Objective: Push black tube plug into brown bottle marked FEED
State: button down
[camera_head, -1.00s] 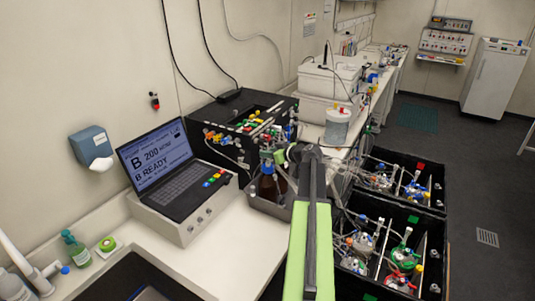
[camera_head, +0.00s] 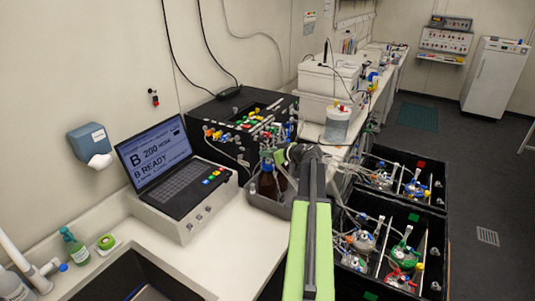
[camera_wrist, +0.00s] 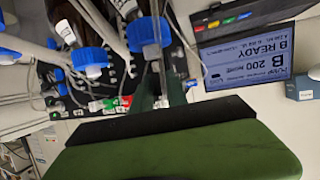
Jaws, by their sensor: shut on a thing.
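Two brown bottles (camera_head: 267,185) stand close together in a grey tray (camera_head: 268,206), left of my arm. In the wrist view the brown glass (camera_wrist: 112,14) shows at the top left, beside blue caps (camera_wrist: 90,60). I cannot read FEED on any label. My gripper (camera_wrist: 160,98) is shut, with a clear tube (camera_wrist: 160,28) running up from between its dark green fingers. The black plug itself is hidden or too dark to make out. In the head view my gripper is at the bottles' tops, mostly behind my own arm. I cannot tell whether the plug touches a bottle.
A laptop (camera_head: 165,160) on a grey box stands left of the tray. A black rack (camera_head: 225,120) full of tubes and fittings stands behind it. Black crates (camera_head: 350,262) with tubed vessels are at the right. The white bench (camera_head: 205,250) is clear in front.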

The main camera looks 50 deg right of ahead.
jog(key=shift+f+b, duration=0.85)
jog(key=shift+f, duration=0.05)
dwell(0.8)
jog(key=c, duration=1.2)
grip_release()
jog(key=shift+c, duration=0.2)
jog(key=p+v, duration=0.6)
jog(key=v, duration=1.1)
jog(key=shift+s+r+p, duration=0.15)
jog(key=shift+p, duration=0.2)
jog(key=shift+a, duration=0.1)
